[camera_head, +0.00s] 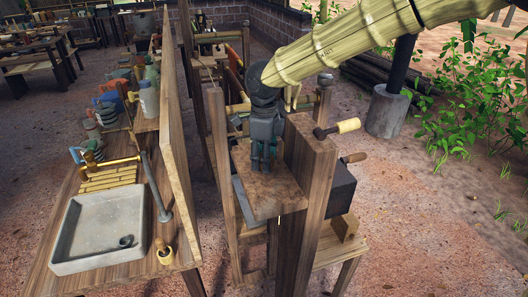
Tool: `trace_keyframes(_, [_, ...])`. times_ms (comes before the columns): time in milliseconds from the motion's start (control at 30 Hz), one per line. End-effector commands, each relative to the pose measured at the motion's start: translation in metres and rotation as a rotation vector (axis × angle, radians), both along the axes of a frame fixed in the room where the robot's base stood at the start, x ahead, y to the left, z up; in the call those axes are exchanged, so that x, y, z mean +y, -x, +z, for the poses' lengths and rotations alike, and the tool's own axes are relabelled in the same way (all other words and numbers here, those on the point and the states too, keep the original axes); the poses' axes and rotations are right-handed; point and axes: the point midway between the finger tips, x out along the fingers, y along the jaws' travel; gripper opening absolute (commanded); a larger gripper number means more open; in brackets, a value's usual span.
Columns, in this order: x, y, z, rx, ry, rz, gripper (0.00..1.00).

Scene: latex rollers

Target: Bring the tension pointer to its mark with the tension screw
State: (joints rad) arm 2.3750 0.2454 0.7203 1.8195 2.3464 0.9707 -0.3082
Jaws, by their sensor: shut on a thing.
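My gripper (261,162) is dark grey and points down at the end of my bamboo-patterned arm. It is over the wooden top board (275,193) of the roller stand, beside a thick upright post. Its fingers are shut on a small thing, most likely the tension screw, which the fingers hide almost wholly. The tension pointer and its mark are too small or hidden behind the gripper to make out.
On the left, a wooden bench holds a grey basin (101,229), a brass tap (110,162) and a small wooden mortar (164,253). A tall plank (174,150) stands between bench and stand. Bottles and bowls line the bench further back. Open earth floor lies at right.

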Motion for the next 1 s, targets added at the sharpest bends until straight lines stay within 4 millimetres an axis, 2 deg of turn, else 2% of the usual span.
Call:
trace_keyframes(33, [-0.0007, -0.0017, 0.0085, 0.0, -0.005, 0.038, 0.21])
trace_keyframes(167, [-0.0003, -0.0017, 0.0096, -0.002, -0.006, 0.159, 0.21])
trace_keyframes(1000, [-0.0003, -0.0024, 0.0032, -0.004, -0.002, 0.959, 0.21])
